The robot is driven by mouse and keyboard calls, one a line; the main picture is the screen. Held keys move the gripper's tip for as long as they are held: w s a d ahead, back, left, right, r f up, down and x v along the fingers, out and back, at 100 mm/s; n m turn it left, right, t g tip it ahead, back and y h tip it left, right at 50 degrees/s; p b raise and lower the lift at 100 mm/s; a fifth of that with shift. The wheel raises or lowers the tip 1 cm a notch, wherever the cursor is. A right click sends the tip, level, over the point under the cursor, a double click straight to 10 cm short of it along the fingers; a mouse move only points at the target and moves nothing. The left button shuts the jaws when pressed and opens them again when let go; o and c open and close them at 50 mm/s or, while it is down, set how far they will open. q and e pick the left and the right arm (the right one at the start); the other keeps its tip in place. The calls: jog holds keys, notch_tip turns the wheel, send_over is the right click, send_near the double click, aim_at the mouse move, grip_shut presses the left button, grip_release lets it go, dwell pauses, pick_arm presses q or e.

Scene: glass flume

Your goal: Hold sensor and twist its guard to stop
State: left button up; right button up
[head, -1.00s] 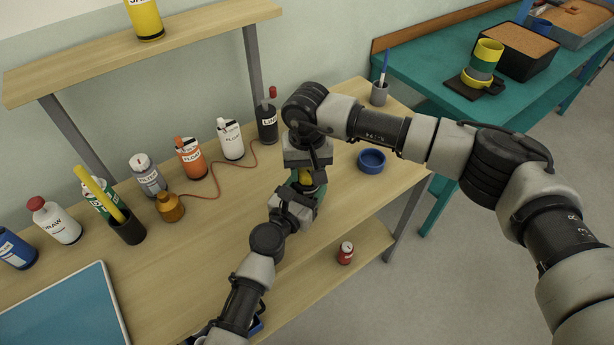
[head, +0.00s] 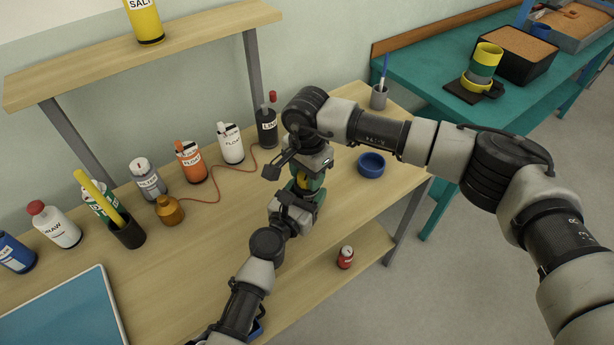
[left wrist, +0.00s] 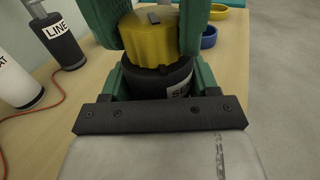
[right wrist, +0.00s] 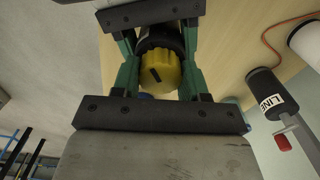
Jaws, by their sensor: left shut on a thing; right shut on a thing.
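The sensor is a black cylinder with a white label (left wrist: 179,84) and a ribbed yellow guard (left wrist: 150,38) on top that bears a dark mark. My left gripper (left wrist: 156,76) is shut on the black body below the guard, its green fingers on either side. My right gripper (right wrist: 160,72) comes from above and is shut on the yellow guard (right wrist: 165,74), which shows between its green fingers in the right wrist view. In the head view the grippers hide most of the sensor, and only a bit of yellow (head: 302,181) shows. The sensor's underside is hidden.
A LINE bottle (head: 267,126), a FLOAT bottle (head: 231,145), an orange bottle (head: 191,164) and a brass-coloured weight (head: 169,210) with a red cord stand at the back of the wooden bench. A blue ring-like dish (head: 371,164) is to the right. The bench front is mostly clear.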

jog(key=o, duration=0.6)
jog(key=shift+c, duration=0.2)
jog(key=n, duration=1)
